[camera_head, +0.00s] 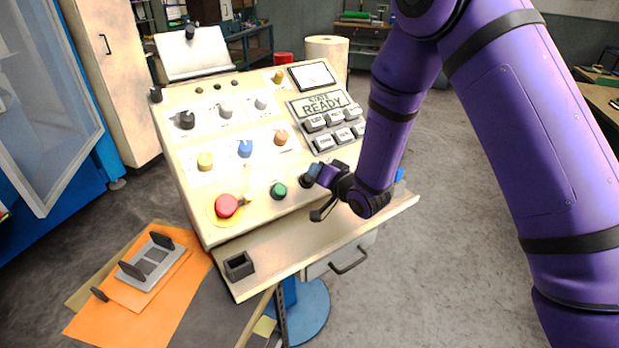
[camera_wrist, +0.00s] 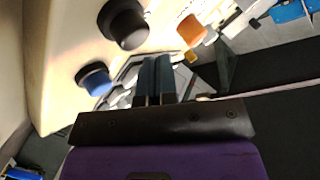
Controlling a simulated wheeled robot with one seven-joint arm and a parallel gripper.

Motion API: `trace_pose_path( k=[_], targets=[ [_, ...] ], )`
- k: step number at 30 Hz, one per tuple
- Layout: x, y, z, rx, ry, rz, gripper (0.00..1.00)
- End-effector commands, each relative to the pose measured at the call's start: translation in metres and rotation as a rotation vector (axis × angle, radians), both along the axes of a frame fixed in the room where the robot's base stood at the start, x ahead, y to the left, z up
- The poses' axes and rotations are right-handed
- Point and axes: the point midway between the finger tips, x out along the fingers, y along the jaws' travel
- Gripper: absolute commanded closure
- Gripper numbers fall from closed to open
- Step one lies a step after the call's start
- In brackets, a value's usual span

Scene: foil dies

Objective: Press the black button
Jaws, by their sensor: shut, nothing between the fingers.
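The black button (camera_head: 305,181) is in the lower row of the sloping cream panel, right of the green button (camera_head: 279,190). In the head view my gripper partly hides it. A round black cap (camera_wrist: 124,22) in the wrist view looks like this button. My gripper (camera_head: 313,170) is shut and empty, with its fingertips close by the black button in the head view. In the wrist view the fingers (camera_wrist: 156,62) are together, pointing past the black cap's right side; I see no clear contact.
A blue round control (camera_wrist: 95,78) and an orange knob (camera_wrist: 190,28) are near the fingers in the wrist view. The red mushroom button (camera_head: 227,205) is at the panel's lower left. White keys (camera_head: 335,130) sit under the display (camera_head: 322,104). A small dark box (camera_head: 238,265) stands on the front ledge.

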Motion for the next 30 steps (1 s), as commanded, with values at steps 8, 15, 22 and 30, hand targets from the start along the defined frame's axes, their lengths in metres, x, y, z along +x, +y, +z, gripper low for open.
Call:
trace_pose_path(
  k=[8,15,22,30],
  targets=[
    [0.0,0.0,0.001,0.0,-0.001,-0.001,1.0],
    [-0.009,-0.007,0.017,0.003,0.0,-0.001,1.0],
    [-0.018,-0.013,0.032,0.002,-0.001,-0.001,1.0],
    [-0.023,-0.017,0.041,0.0,0.001,-0.001,1.0]
  ],
)
